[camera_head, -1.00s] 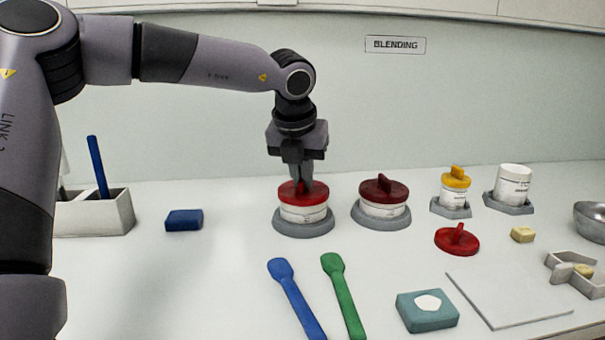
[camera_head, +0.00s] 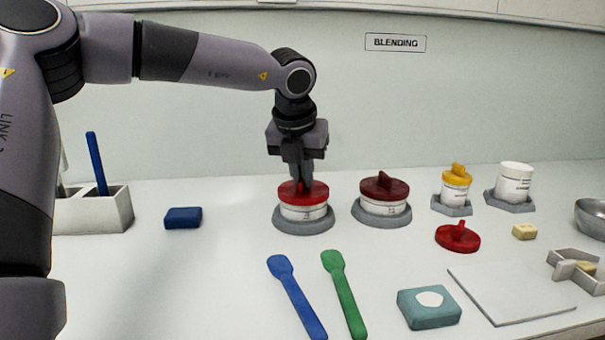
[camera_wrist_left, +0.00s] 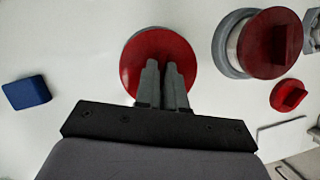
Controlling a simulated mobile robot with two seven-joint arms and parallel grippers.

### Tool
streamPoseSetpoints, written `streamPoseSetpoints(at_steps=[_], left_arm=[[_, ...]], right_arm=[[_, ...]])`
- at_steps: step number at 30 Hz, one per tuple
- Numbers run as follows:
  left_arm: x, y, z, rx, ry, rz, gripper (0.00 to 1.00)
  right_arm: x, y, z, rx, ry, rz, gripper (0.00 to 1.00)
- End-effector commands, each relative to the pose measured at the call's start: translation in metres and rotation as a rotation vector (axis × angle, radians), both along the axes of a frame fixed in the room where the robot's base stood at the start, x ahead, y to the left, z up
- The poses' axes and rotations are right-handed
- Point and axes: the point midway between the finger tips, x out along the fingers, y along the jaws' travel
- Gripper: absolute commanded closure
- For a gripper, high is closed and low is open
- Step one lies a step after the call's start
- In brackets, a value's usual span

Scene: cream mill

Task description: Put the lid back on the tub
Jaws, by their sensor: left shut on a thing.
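A bright red lid (camera_head: 318,192) sits on a short white tub (camera_head: 304,212) that stands on a round grey base (camera_head: 304,227). My left gripper (camera_head: 302,186) points straight down and is shut on the lid's grip, which the fingers hide. The lid looks level on the tub. In the left wrist view the fingers (camera_wrist_left: 162,85) reach over the red lid (camera_wrist_left: 135,62). A second tub (camera_head: 383,208) to the right wears a dark red lid (camera_head: 384,187). Another red lid (camera_head: 457,238) lies loose on the counter. My right gripper is not in view.
A small white tub with a yellow lid (camera_head: 456,175) and an open-looking white tub (camera_head: 514,178) stand at the back right. Blue (camera_head: 296,295) and green (camera_head: 343,293) spatulas lie in front. A blue block (camera_head: 183,217) and a grey holder (camera_head: 108,212) are left.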

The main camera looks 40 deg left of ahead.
Motion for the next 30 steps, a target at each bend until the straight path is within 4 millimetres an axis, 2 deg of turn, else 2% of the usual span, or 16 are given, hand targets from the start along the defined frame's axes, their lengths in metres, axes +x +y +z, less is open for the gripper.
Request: streamPoseSetpoints(at_steps=[11, 12, 14, 20, 22, 23, 30], left_arm=[[0.0001, -0.0001, -0.0001, 0.0, 0.0, 0.0, 1.0], [0.0001, -0.0001, -0.0001, 0.0, 0.0, 0.0, 0.78], [0.0001, -0.0001, -0.0001, 0.0, 0.0, 0.0, 0.61], [0.0, -0.0001, -0.0002, 0.0, 0.0, 0.0, 0.61], [0.0, -0.0001, -0.0004, 0.0, 0.0, 0.0, 0.42], [0.0, -0.0001, -0.0004, 0.0, 0.0, 0.0, 0.36], [0.0, -0.0001, -0.0004, 0.0, 0.0, 0.001, 0.36]], right_arm=[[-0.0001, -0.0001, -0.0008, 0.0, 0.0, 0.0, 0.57], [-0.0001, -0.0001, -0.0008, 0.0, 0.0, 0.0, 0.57], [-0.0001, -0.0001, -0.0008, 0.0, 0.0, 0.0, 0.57], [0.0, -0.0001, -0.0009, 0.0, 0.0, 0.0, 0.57], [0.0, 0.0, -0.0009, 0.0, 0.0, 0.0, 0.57], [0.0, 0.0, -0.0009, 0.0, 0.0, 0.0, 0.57], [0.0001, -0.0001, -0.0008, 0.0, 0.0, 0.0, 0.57]])
